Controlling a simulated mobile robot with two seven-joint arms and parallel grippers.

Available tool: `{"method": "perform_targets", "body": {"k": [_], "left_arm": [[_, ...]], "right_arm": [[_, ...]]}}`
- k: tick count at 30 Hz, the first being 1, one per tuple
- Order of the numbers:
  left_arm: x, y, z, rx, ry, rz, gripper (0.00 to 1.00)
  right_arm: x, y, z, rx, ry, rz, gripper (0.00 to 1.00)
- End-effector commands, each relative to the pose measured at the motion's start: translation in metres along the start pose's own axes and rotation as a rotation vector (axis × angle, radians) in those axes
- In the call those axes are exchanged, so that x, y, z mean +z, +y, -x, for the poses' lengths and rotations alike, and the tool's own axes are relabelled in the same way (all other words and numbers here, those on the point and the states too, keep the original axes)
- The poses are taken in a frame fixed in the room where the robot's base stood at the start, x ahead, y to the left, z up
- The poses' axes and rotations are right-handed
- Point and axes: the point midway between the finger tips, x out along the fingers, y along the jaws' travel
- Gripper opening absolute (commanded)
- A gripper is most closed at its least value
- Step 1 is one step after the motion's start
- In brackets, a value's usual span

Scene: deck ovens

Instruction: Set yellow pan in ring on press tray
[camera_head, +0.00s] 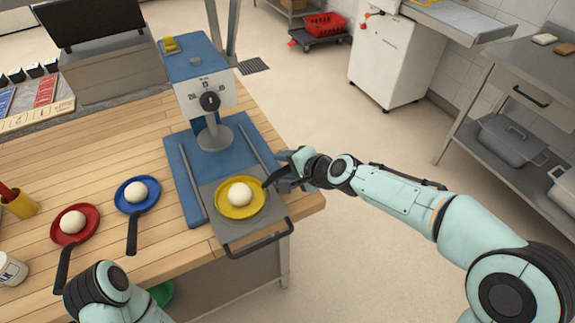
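The yellow pan (225,209) with a white dough ball (240,195) in it is over the grey press tray (270,222), in front of the blue press (202,78). Its dark handle points right and up towards my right gripper (284,179). My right gripper is at the handle and appears shut on it. The ring on the tray is hidden under the pan, so I cannot tell whether the pan sits inside it. My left arm (105,290) shows at the bottom left; its gripper fingers are not visible.
A red pan (88,232) and a blue pan (125,205), each with a dough ball, lie on the wooden counter (110,165). A yellow cup (20,205) and a white container (12,270) stand at the left. The press tray's front handle (258,245) overhangs the counter edge.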

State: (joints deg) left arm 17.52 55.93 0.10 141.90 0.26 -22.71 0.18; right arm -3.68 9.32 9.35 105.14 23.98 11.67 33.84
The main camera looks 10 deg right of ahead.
Motion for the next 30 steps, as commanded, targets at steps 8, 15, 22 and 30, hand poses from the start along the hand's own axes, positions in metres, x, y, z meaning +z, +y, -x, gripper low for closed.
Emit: {"method": "perform_targets", "body": {"k": [8,15,22,30], "left_arm": [[0.0,0.0,0.0,0.0,-0.001,0.0,0.43],[0.0,0.0,0.0,0.0,0.0,0.0,0.43],[0.0,0.0,0.001,0.0,-0.001,0.0,0.43],[0.001,0.0,0.001,0.0,-0.002,0.0,0.43]], "right_arm": [[-0.001,-0.002,0.032,-0.003,0.004,0.001,0.51],[-0.001,-0.002,0.085,-0.003,0.004,0.0,0.51],[0.0,-0.002,0.115,-0.001,0.002,0.0,0.51],[0.0,-0.001,0.121,0.001,0.0,-0.001,0.51]]}}
